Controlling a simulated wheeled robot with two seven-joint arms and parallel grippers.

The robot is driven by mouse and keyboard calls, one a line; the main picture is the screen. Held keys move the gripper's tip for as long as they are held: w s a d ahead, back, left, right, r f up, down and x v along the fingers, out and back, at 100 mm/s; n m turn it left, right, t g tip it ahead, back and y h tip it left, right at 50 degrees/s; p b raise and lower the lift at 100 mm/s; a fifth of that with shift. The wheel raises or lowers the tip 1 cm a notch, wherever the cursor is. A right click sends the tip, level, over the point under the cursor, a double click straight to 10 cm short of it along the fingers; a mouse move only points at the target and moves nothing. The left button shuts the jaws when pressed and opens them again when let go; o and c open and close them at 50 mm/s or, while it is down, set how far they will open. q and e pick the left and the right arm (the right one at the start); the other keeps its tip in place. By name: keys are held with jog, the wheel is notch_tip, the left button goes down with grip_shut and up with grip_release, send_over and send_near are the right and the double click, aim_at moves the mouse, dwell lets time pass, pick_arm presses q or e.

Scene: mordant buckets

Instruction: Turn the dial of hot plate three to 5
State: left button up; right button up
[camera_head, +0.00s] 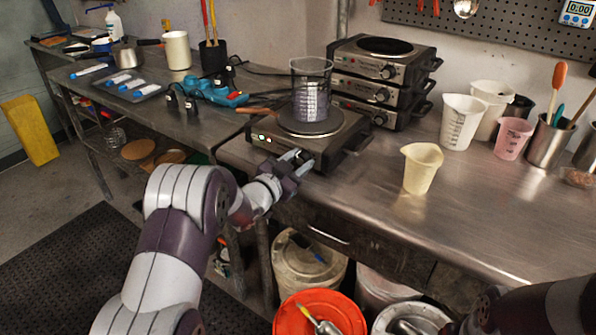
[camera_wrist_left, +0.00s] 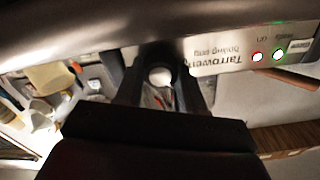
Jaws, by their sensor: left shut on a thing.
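A single hot plate (camera_head: 268,136) stands at the front of the steel bench, with a clear beaker (camera_head: 311,90) on its round plate. Two lamps, one red and one green, are lit on its front panel (camera_wrist_left: 225,60). My left gripper (camera_head: 298,166) is at the right part of this panel, shut on the dial (camera_wrist_left: 160,75), whose pale round face shows between the fingers in the left wrist view. The dial's scale and pointer cannot be read. No number three is legible on the hot plate. My right arm (camera_head: 545,308) shows at the lower right; its gripper is out of view.
Several stacked hot plates (camera_head: 384,70) stand behind. A cream beaker (camera_head: 421,167) and a white measuring jug (camera_head: 461,121) stand to the right. An orange bucket (camera_head: 318,310) is below the bench edge. The bench front right is clear.

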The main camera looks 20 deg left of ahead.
pick_arm(q)
jog(key=m+b, duration=0.6)
jog(key=b, duration=0.1)
jog(key=f+m+b, duration=0.1)
jog(key=m+b, duration=1.2)
jog(key=b, duration=0.1)
jog(key=m+b, duration=0.3)
jog(key=m, duration=0.1)
jog(key=shift+r+m+b, duration=0.15)
jog(key=shift+m+b, duration=0.7)
jog(key=shift+m, duration=0.25)
jog(key=o, duration=1)
jog(key=shift+r, duration=0.1)
jog(key=shift+o, duration=0.2)
